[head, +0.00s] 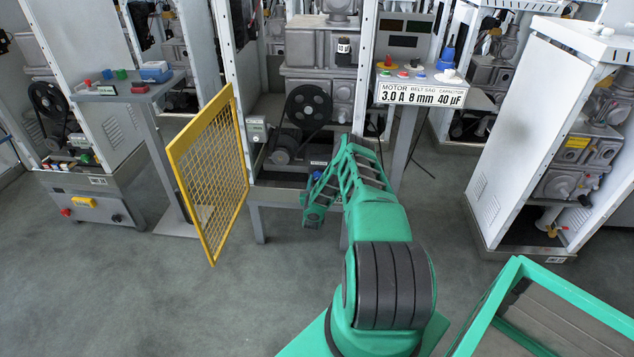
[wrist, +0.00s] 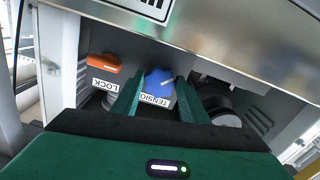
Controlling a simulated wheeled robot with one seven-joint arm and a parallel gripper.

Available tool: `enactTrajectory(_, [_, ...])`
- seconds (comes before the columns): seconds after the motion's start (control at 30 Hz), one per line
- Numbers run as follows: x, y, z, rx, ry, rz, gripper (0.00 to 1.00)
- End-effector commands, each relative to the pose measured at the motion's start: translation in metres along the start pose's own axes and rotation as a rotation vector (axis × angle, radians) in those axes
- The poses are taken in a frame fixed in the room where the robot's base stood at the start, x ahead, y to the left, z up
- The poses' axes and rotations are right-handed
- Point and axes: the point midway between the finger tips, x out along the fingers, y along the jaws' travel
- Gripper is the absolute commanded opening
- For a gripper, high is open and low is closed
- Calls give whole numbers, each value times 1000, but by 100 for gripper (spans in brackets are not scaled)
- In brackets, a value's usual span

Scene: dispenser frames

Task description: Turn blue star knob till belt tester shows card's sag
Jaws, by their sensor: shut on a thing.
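The blue star knob (wrist: 158,78) shows in the wrist view above a label reading "TENSIO", its end hidden. My gripper (wrist: 159,83) is shut on this knob, one green finger on each side. In the head view a bit of the blue knob (head: 316,173) shows low in the open cabinet. The card (head: 422,94) on the side stand reads motor 3.0 A, belt sag 8 mm, capacitor 40 µF. A small pale box with a display, perhaps the belt tester (head: 256,129), sits on the cabinet's left post. Its reading is too small to tell.
An orange lever (wrist: 104,64) labelled "LOCK" is left of the knob. A black pulley (head: 308,106) stands above the motor (head: 282,155). The yellow mesh door (head: 210,172) is swung open at left. A green-framed crate (head: 548,315) is at lower right. Floor at lower left is clear.

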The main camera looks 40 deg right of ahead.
Motion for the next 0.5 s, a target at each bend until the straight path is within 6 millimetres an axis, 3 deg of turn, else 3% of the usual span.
enactTrajectory(0.5, [-2, -6, 0, -470, 1, -7, 18])
